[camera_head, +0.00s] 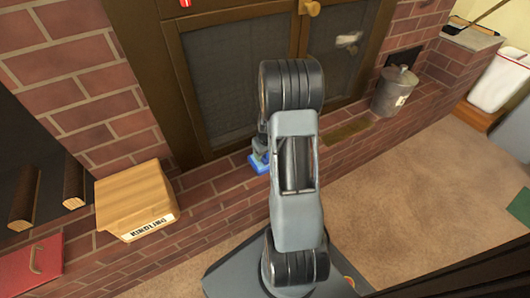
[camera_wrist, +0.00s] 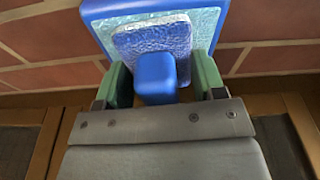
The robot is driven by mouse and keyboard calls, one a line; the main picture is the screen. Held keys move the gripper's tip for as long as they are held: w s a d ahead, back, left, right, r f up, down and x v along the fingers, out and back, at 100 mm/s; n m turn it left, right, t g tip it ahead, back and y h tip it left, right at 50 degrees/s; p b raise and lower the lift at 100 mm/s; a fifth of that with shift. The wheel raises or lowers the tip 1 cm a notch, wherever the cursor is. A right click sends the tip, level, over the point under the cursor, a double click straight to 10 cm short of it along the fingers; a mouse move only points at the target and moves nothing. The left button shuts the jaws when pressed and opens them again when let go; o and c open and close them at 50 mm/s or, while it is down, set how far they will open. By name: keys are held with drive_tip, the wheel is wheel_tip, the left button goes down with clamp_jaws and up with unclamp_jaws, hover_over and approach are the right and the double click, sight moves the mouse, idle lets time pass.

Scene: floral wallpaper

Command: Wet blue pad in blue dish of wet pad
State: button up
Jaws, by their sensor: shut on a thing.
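A blue dish (camera_wrist: 237,14) with a wet, glassy inside fills the top of the wrist view. In the head view the blue dish (camera_head: 259,165) sits on the brick ledge, partly hidden by my arm. The blue pad (camera_wrist: 152,36) has a shiny, wet-looking face and a solid blue block on its near side. It lies over the dish in the wrist view; I cannot tell whether it touches the dish's inside. My gripper (camera_wrist: 162,75) has green fingers on both sides of the pad and is shut on it. In the head view my arm hides most of the gripper and pad.
A wooden box labelled kindling (camera_head: 135,198) stands left on the ledge. A metal bucket (camera_head: 394,92) stands right. A dark framed mesh screen (camera_head: 230,75) rises behind the dish. A red box (camera_head: 36,264) is at the lower left. Carpet lies open at the right.

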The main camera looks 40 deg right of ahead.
drive_tip(key=shift+r+p, duration=2.7)
drive_tip(key=shift+r, duration=0.85)
drive_tip(key=shift+f, duration=0.1)
drive_tip(key=shift+s+a+m, duration=0.1)
drive_tip(key=shift+s+m, duration=0.15)
drive_tip(key=shift+m, duration=0.75)
drive_tip(key=w+a+r+n, duration=0.1)
drive_tip(key=w+a+r, duration=0.1)
drive_tip(key=a, duration=0.8)
drive_tip(key=w+a+r+n, duration=0.1)
drive_tip(key=w+a+n, duration=0.1)
drive_tip(key=a, duration=0.9)
wheel_tip(320, 180, up, 24)
drive_tip(key=s+p, duration=0.1)
drive_tip(key=p, duration=3.2)
drive_tip(key=shift+s+d, duration=0.3)
drive_tip(key=shift+s, duration=0.1)
